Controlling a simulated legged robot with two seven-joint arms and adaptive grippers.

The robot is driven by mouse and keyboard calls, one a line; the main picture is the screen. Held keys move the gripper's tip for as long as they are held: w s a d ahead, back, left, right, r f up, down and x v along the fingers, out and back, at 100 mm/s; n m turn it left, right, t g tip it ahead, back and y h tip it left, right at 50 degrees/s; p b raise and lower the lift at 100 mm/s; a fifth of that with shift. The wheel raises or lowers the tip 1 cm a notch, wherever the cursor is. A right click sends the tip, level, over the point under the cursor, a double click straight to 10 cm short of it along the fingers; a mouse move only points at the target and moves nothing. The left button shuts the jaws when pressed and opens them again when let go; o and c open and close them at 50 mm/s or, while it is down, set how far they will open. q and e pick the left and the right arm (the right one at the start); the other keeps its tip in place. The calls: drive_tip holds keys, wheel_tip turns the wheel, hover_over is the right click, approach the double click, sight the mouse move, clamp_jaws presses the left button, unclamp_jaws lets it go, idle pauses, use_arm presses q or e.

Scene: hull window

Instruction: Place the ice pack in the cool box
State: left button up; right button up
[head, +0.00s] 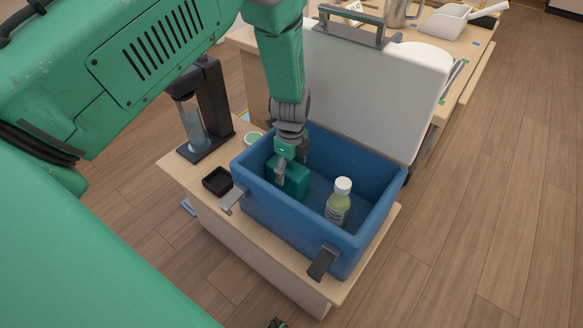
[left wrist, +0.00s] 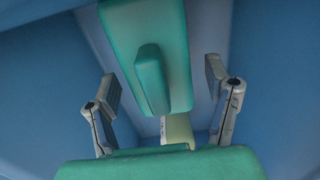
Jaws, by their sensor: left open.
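The blue cool box (head: 285,222) stands open on a small wooden table. The teal ice pack (head: 291,183) is inside it, towards its left end, and it also shows in the left wrist view (left wrist: 172,32) with a raised grip on its face. My left gripper (head: 290,165) reaches down into the box at the ice pack and hides part of it. In the left wrist view its two fingers (left wrist: 165,95) are spread apart, one on each side of the raised grip, with gaps between.
A bottle with a white cap (head: 339,202) stands inside the box at the right. The box's white lid (head: 365,95) is up at the back. A black tray (head: 217,180) and a dark stand with a clear cylinder (head: 205,115) are left of the box.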

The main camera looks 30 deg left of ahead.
use_arm(q)
drive_tip(key=r, duration=0.2)
drive_tip(key=r+p, duration=0.1)
drive_tip(key=r, duration=0.1)
drive_tip(key=a+r+p, duration=0.1)
drive_tip(key=r, duration=0.2)
drive_tip(key=shift+a, duration=0.1)
drive_tip(key=r, duration=0.1)
drive_tip(key=r+p, duration=0.1)
drive_tip(key=r, duration=0.2)
drive_tip(key=shift+d, duration=0.35)
drive_tip(key=shift+d+r+p, duration=0.15)
drive_tip(key=shift+r+p, duration=0.15)
drive_tip(key=shift+r, duration=0.15)
drive_tip(key=shift+a+f, duration=0.1)
drive_tip(key=shift+a, duration=0.3)
drive_tip(key=shift+d, duration=0.1)
